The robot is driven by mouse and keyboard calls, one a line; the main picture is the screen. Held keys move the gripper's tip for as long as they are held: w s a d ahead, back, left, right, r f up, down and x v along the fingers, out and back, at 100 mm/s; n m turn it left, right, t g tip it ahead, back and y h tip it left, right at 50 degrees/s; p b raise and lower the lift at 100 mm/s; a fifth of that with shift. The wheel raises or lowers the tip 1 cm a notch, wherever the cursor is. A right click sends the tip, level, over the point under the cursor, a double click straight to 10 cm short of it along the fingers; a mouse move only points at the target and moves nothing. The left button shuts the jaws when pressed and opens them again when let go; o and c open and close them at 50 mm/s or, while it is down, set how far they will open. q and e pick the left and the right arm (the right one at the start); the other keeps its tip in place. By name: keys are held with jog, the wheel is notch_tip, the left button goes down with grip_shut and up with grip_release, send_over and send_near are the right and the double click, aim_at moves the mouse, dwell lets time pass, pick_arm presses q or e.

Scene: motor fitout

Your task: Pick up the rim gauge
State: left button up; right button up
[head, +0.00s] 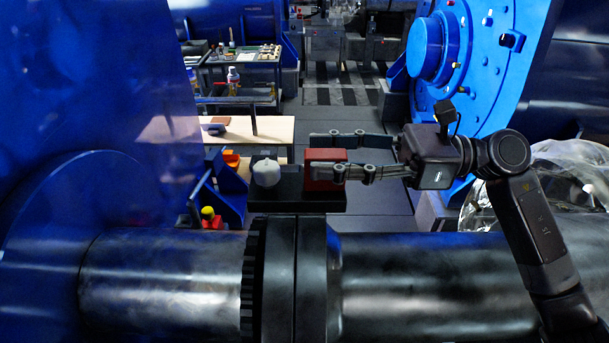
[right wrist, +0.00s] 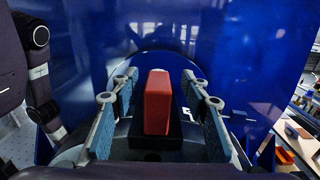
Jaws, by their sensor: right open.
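A red block (head: 322,157), which I take to be the rim gauge, stands on a black plate (head: 300,203) above the dark shaft coupling. My right gripper (head: 328,158) reaches in from the right, with one finger behind the block and the other in front. In the right wrist view, the red block (right wrist: 158,105) stands upright between the two spread fingers of the right gripper (right wrist: 158,92), with gaps on both sides. The right gripper is open and holds nothing. My left gripper is not in view.
A whitish round object (head: 266,173) sits on the plate just left of the red block. Large blue machine housings stand at left and right (head: 480,75). A wooden bench (head: 272,130) and a tool table (head: 240,68) are behind. The floor (head: 375,195) beyond the plate is clear.

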aim_at(309, 153)
jog(key=a+p, duration=0.2)
jog(key=a, duration=0.1)
jog(key=shift+s+r, duration=0.15)
jog(key=shift+r, duration=0.05)
jog(key=shift+a+f, duration=0.15)
jog(key=shift+a, duration=0.25)
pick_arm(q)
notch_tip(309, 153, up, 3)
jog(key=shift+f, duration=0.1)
pick_arm(e)
jog(key=shift+c, duration=0.3)
jog(key=shift+d, duration=0.1)
jog(key=shift+c, duration=1.2)
grip_shut()
